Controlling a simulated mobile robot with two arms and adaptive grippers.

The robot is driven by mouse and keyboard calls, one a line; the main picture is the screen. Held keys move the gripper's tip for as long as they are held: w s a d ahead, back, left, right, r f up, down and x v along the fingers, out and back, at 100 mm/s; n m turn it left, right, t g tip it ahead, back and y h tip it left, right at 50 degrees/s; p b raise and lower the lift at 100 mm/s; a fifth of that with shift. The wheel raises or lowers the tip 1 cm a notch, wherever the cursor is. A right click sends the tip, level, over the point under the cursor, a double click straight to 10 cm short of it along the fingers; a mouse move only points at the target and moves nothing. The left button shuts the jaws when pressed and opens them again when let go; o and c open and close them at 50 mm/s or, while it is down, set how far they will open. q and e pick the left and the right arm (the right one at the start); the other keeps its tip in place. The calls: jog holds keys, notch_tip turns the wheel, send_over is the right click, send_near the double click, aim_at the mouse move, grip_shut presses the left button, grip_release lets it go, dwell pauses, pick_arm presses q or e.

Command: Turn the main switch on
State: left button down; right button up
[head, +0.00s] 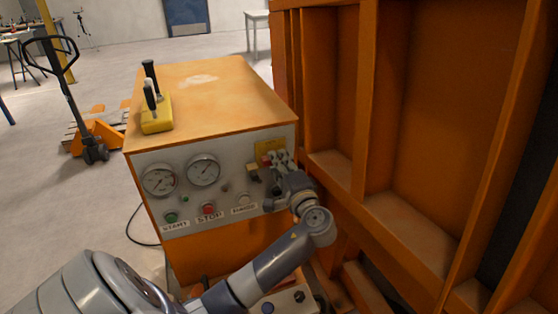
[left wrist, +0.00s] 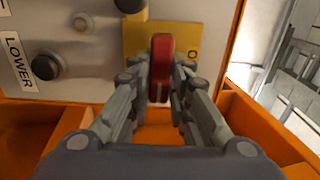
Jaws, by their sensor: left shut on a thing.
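The main switch shows in the left wrist view as a red handle (left wrist: 161,58) on a yellow plate (left wrist: 136,42). The handle stands upright in that picture, and an O mark is on the plate to its right. In the head view the yellow plate (head: 268,147) is at the right end of the grey control panel (head: 228,172), and the handle is hidden there. My left gripper (left wrist: 160,82) is shut on the red handle, with a finger at each side of it. It also shows in the head view (head: 280,160). My right gripper is not in view.
Two gauges, a green START button (head: 171,217) and a red STOP button (head: 208,210) are on the panel. A yellow block with two black levers (head: 156,122) stands on the orange cabinet (head: 215,88). A large orange ribbed wall (head: 420,190) is close on the right.

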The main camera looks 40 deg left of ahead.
pick_arm(q)
jog(key=shift+f, duration=0.1)
jog(key=c, duration=1.5)
grip_release()
jog(key=v, duration=1.2)
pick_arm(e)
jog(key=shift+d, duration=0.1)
pick_arm(q)
jog(key=shift+d, duration=0.15)
